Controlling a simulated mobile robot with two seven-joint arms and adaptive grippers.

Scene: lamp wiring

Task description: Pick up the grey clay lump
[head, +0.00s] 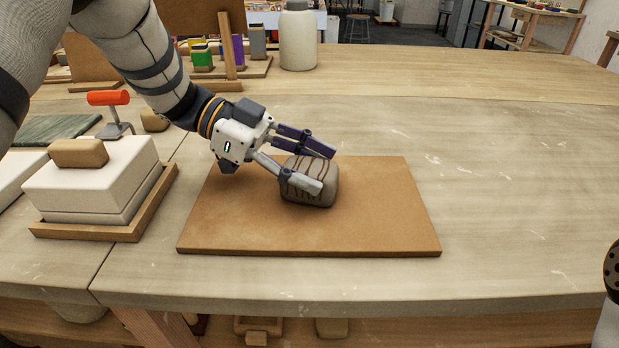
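The grey clay lump (322,196) is a rounded block with dark reddish-brown lines over it. It sits on the brown board (230,232) in the middle of the table. My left gripper (326,171) reaches in from the left with its fingers spread apart. One finger is on the lump's far side; the other crosses in front of its near side. I cannot tell whether the fingers press on the lump. The lump's far side is partly hidden. Only a bit of my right arm shows at the right edge; its gripper is out of view.
A lidded cream box (95,182) in a wooden tray stands left of the board. An orange-handled tool (108,98) is behind it. A pale jar (298,40) and a rack with coloured blocks (202,58) stand at the back. The table's right side is clear.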

